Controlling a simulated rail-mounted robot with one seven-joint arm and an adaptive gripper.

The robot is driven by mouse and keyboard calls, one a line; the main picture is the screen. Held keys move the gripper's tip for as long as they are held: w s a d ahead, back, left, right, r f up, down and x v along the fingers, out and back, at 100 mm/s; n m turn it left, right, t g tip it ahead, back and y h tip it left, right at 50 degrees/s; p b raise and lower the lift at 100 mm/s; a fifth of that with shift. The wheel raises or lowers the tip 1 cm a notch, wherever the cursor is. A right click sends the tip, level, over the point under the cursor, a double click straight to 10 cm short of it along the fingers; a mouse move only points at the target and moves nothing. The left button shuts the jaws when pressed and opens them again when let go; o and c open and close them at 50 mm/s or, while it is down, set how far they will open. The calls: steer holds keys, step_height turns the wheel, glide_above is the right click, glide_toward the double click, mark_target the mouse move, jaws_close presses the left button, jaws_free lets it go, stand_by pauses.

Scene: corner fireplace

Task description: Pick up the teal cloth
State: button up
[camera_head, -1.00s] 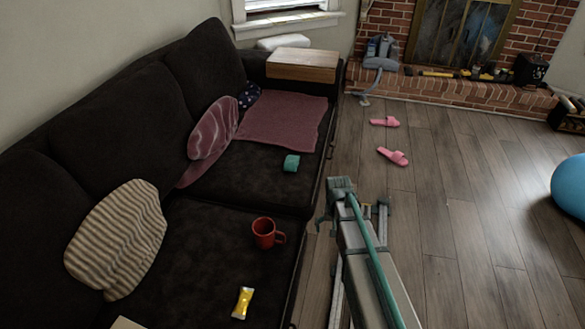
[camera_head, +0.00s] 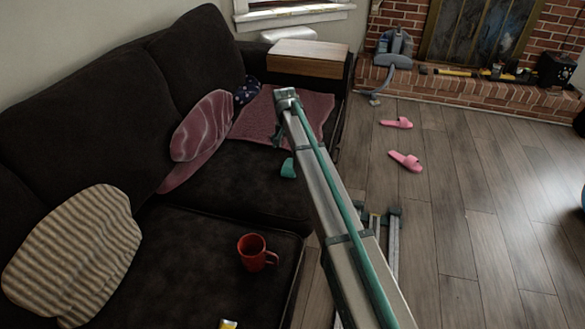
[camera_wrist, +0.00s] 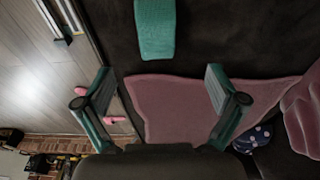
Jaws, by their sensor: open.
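The teal cloth (camera_head: 288,168) is a small folded piece lying on the dark sofa seat, in front of the pink blanket. In the head view my arm partly covers it. In the wrist view the teal cloth (camera_wrist: 155,28) lies at the top middle, beyond the fingertips and apart from them. My gripper (camera_wrist: 160,82) is open and empty, its two fingers spread left and right above the sofa and the pink blanket. In the head view the fingers are mostly hidden by the arm, around the far part of the seat.
The dark sofa (camera_head: 200,264) also bears a pink blanket (camera_head: 258,117), a pink cushion (camera_head: 200,128), a striped cushion (camera_head: 75,255) and a red mug (camera_head: 254,252). A wooden box-like tray (camera_head: 307,62) sits on the far armrest. Pink slippers (camera_head: 405,160) lie on the floor.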

mark_target(291, 163)
steer(key=f, duration=0.3)
steer(key=f+b, duration=0.1)
steer(key=f, duration=0.1)
steer(key=shift+w+d, duration=0.1)
steer(key=shift+w, duration=0.2)
steer(key=shift+w+d+f+b, duration=0.1)
steer(key=shift+f+b, duration=0.2)
steer(key=shift+f, duration=0.55)
steer(key=shift+w+d+f+b, duration=0.15)
steer(key=shift+f+b, duration=0.2)
steer(key=shift+f, duration=0.5)
steer(key=shift+w+d+f+b, duration=0.1)
steer(key=shift+f+b, duration=0.2)
steer(key=shift+f, duration=0.55)
steer(key=c, duration=1.1)
steer(key=shift+r, duration=0.1)
steer(key=shift+c, duration=0.2)
